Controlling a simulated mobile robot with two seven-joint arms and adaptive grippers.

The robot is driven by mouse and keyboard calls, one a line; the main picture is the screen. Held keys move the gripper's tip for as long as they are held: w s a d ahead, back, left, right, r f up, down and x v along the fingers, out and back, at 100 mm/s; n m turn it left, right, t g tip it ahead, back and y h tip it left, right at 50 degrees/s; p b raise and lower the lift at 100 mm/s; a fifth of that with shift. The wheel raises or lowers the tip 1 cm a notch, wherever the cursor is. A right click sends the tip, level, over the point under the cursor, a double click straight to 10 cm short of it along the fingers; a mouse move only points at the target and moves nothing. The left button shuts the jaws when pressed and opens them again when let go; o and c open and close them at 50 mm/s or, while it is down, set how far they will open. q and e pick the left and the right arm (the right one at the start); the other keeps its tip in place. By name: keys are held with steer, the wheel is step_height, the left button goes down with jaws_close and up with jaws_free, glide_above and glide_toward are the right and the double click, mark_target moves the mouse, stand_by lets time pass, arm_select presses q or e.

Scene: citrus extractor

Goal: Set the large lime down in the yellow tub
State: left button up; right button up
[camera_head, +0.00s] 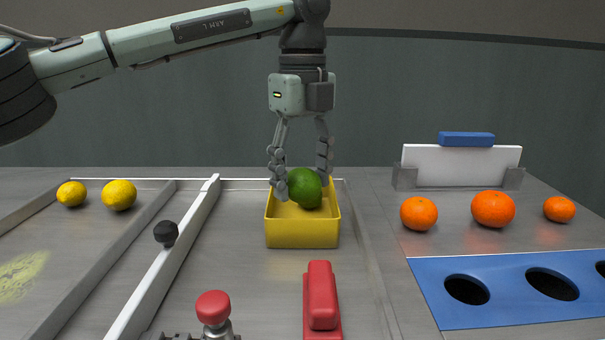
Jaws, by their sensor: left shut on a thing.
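The large lime (305,188) is dark green and sits low between the fingers of my left gripper (302,181). The gripper points straight down and is shut on the lime. The yellow tub (302,233) is an open box in the middle of the view. The lime is at the tub's opening, with its lower part below the rim line. I cannot tell whether it touches the tub's floor. My right gripper is not in view.
Two lemons (119,195) lie at the left, beyond a white rail (169,266) with a black knob (166,232). Oranges (492,209) sit at the right, behind a blue panel with holes (435,287). A red handle (321,295) and red knob (213,307) stand in front.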

arm_select(q)
steer(key=shift+f+b, duration=2)
steer(key=shift+f, duration=0.95)
steer(key=o, duration=1.3)
steer(key=shift+r, duration=0.1)
step_height(320, 180, up, 12)
